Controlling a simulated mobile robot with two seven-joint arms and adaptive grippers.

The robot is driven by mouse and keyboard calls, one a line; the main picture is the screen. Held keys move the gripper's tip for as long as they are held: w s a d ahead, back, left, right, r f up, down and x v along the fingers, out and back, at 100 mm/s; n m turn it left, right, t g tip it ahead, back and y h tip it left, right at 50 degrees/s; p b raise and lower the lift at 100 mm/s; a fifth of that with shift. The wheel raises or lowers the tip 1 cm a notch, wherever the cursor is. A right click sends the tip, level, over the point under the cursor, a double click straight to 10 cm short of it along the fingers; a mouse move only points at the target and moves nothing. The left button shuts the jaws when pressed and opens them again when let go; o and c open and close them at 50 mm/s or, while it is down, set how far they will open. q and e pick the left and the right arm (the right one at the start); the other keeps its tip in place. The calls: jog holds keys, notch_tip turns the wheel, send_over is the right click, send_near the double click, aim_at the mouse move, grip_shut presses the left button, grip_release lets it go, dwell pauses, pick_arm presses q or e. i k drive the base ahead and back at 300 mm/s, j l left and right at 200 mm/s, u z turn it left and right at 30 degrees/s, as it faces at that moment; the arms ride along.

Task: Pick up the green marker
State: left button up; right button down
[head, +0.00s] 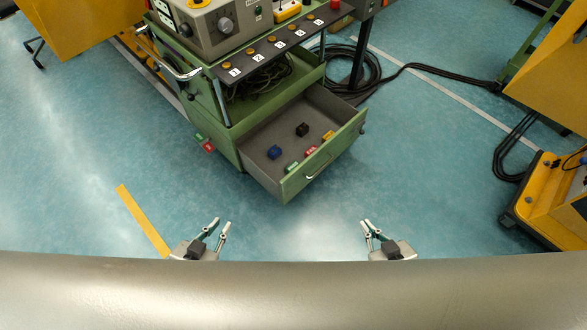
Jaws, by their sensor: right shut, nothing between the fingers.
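A small green item (292,167), apparently the green marker, lies in the open drawer (258,169) of the green cabinet, close to the drawer's front panel. It is too small to make out in detail. My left gripper (222,223) is open and empty, in front of the cabinet and left of the drawer. My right gripper (365,222) is shut and empty, in front of the drawer and to its right. Both grippers are apart from the drawer and everything in it.
The drawer also holds a blue block (274,152), a black block (302,129), a red item (311,151) and a yellow item (328,135). Its front has a metal handle (319,167). A button panel (272,49) overhangs the cabinet.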

aim_at(295, 163)
jog(key=i+l+z, duration=0.1)
jog(key=i+l, duration=0.35)
jog(key=l, duration=0.2)
jog(key=i+l, duration=0.45)
jog(key=l, duration=0.15)
jog(key=l+z, duration=0.05)
